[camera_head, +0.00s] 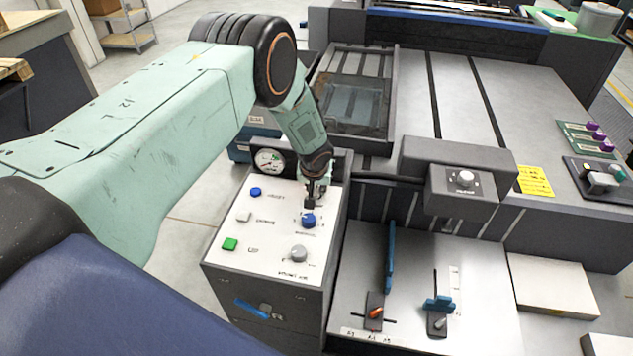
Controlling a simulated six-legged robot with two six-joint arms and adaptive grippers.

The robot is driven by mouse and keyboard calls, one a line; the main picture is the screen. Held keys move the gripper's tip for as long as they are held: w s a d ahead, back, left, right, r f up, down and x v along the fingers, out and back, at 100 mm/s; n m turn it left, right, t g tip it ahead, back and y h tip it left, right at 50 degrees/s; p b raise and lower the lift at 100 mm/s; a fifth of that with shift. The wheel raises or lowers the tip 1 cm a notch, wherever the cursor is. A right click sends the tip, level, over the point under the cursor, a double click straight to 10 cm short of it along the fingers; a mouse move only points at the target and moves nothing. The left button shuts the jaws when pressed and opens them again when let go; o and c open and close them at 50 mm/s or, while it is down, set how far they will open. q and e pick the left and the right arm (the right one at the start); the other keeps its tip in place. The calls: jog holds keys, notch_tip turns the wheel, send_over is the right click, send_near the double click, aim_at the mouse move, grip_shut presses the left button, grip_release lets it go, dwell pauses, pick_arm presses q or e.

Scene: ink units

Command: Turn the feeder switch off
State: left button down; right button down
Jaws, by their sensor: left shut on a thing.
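A white control panel (275,222) tops the dark box below my left arm. A blue rotary knob (309,221) sits on its right side; the label by it is too small to read, but it appears to be the feeder switch. My left gripper (311,204) points down at this knob, with its fingers shut on it, and partly covers its far side. The knob's exact setting cannot be told. My right gripper is not in view.
A grey knob (299,253), a blue button (256,192), a white button (244,217) and a green button (230,244) share the panel. A gauge (269,161) stands behind. Another knob (466,178) is on a dark housing to the right. Levers (376,312) stand right of the box.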

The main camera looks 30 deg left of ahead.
pick_arm(q)
jog(key=shift+f+n, duration=0.1)
jog(key=shift+n, duration=0.4)
jog(key=shift+n+y+b, duration=0.3)
jog(key=shift+n+b, duration=0.2)
jog(key=shift+b, duration=0.05)
jog(key=shift+d+f+n+g+y+b, duration=0.15)
jog(key=shift+n+g+y+b, duration=0.2)
jog(key=shift+n+b, duration=0.8)
jog(key=shift+n+g+b, duration=0.25)
jog(key=shift+n+b, duration=0.1)
jog(key=shift+b, duration=0.25)
jog(key=shift+r, duration=0.2)
jog(key=c, duration=1.3)
grip_release()
jog(key=shift+r, duration=0.15)
